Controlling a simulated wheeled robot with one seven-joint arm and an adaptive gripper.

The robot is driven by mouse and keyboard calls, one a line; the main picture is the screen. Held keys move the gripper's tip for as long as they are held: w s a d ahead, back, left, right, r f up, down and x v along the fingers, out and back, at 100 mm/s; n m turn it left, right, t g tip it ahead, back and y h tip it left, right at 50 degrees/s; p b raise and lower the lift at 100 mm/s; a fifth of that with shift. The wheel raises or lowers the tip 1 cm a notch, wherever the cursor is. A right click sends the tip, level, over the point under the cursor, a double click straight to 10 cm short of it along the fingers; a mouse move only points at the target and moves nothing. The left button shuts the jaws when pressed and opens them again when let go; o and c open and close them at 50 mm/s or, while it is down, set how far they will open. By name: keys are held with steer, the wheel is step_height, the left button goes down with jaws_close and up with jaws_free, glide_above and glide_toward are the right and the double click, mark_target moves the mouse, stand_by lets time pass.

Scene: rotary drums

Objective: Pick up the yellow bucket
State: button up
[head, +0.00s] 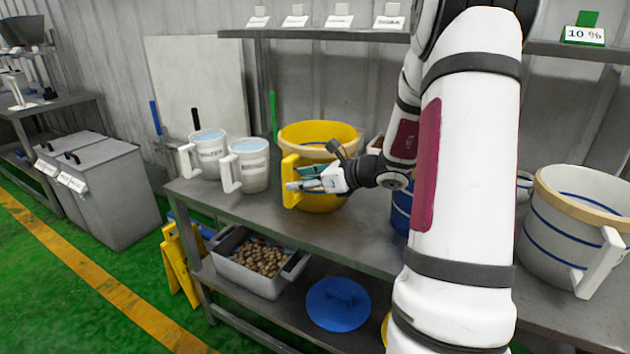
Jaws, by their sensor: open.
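The yellow bucket (320,131) stands upright on the metal table, left of my arm in the head view. Its yellow handle (290,180) sticks out at its front left. My gripper (297,185) is open, with its fingers at the handle. I cannot tell whether the handle lies between the fingers or whether they touch it. My gripper and wrist hide part of the bucket's front.
Two white jugs (250,168) stand left of the bucket. A large white bucket (575,235) stands at the right. A grey tub (235,274) and a blue lid (338,304) are on the lower shelf. The table (345,239) is bare in front. A shelf (330,34) runs above.

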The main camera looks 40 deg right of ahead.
mark_target(292, 181)
steer(key=x, duration=0.5)
steer(key=shift+f+b, duration=0.15)
steer(key=shift+b, duration=0.25)
jaws_close()
steer(key=shift+r, duration=0.25)
